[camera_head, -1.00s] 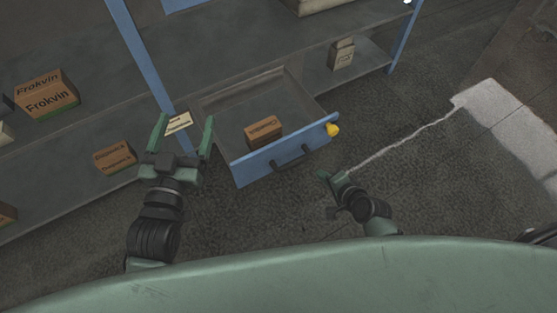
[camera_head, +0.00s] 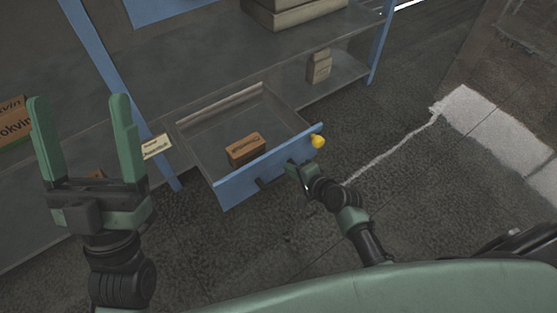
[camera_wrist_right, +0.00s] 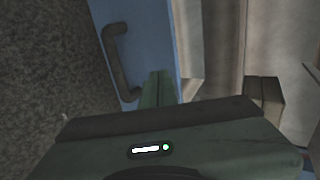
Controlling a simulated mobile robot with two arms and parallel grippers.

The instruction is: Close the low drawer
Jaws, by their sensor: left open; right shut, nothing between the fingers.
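The low drawer (camera_head: 222,190) is pulled out from the shelf, with a blue front and a dark handle. A brown box (camera_head: 246,149) lies inside it. My right gripper (camera_head: 293,168) is shut and empty, at the drawer front near the right part of the handle; I cannot tell if it touches. In the right wrist view, the shut fingers (camera_wrist_right: 158,88) are over the blue front (camera_wrist_right: 152,38), beside the dark handle (camera_wrist_right: 116,60). My left gripper (camera_head: 82,128) is open and empty, raised left of the drawer. It hides part of the shelf.
A yellow knob-like thing (camera_head: 318,142) is at the drawer front's right end. A blue shelf post (camera_head: 108,78) stands left of the drawer. A small carton (camera_head: 319,66) sits on the shelf behind.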

